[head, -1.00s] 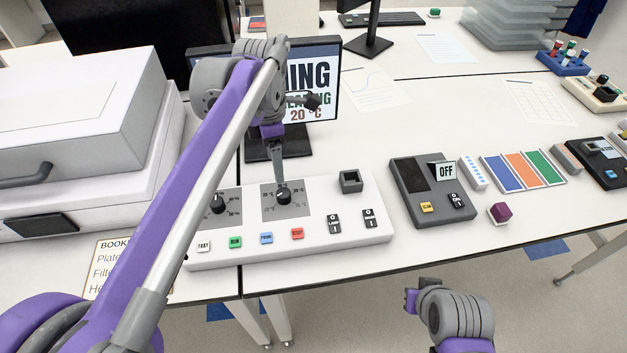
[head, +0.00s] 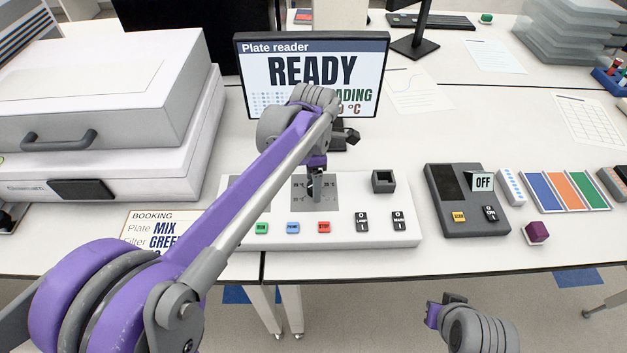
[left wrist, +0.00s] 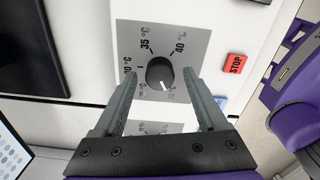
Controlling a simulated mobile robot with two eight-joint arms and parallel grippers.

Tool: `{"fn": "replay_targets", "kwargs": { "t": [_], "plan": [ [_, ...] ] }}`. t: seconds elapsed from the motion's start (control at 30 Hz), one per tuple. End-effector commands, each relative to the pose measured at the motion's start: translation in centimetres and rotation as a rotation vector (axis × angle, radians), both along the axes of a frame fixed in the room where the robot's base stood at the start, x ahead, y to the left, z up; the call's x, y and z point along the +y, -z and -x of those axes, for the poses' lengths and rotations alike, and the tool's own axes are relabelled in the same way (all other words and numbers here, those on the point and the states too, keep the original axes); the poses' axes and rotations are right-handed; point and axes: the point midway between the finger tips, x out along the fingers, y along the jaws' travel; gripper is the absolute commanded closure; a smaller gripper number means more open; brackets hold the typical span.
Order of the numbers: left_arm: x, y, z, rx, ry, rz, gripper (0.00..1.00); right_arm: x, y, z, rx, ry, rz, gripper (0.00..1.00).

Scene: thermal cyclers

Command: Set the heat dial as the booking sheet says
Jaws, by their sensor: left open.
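The heat dial (left wrist: 160,74) is a round dark knob on a grey plate with °C marks; 35 and 40 are readable in the left wrist view. Its white pointer line slants to the lower right there, away from those two marks. My left gripper (left wrist: 160,82) is open, one finger on each side of the dial, with gaps visible. In the head view the left gripper (head: 316,190) is down at the dial and largely hides it. The booking sheet (head: 140,218) shows "Plate MIX" and "Filter GREEN"; its lower line is covered by my arm.
The plate reader screen (head: 311,75) reads READY; its temperature line is partly hidden. The white panel (head: 400,232) carries coloured buttons, including a red STOP button (left wrist: 235,64), and two switches. A dark box (head: 462,215) with an OFF sign stands right, beside a purple cube (head: 535,232).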

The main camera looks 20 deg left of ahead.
Motion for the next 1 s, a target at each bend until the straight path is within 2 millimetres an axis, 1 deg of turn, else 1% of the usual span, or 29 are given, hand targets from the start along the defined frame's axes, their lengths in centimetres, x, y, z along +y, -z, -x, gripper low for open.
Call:
{"fn": "replay_targets", "kwargs": {
  "t": [0.17, 0.3, 0.57, 0.6, 0.83, 1.0],
  "plan": [
    [0.00, -0.02, -0.01, 0.000, 0.000, 0.000, 0.26, 0.00, -0.01, 0.00, 0.000, 0.000, 0.000, 1.00],
    [0.00, -0.03, 0.00, 0.000, 0.000, 0.000, 0.51, 0.00, -0.01, 0.00, 0.000, 0.000, 0.000, 1.00],
    [0.00, -0.04, 0.00, 0.000, 0.000, 0.000, 0.98, 0.00, -0.01, 0.00, 0.000, 0.000, 0.000, 1.00],
    [0.00, -0.05, 0.00, 0.000, 0.000, 0.000, 1.00, 0.00, -0.01, 0.00, 0.000, 0.000, 0.000, 1.00],
    [0.00, -0.05, -0.01, 0.000, 0.012, 0.000, 1.00, 0.00, -0.01, 0.00, 0.000, 0.000, 0.000, 1.00],
    [0.01, -0.05, -0.02, 0.000, 0.064, 0.000, 1.00, 0.00, 0.01, 0.00, 0.000, 0.000, 0.000, 1.00]
  ]
}}
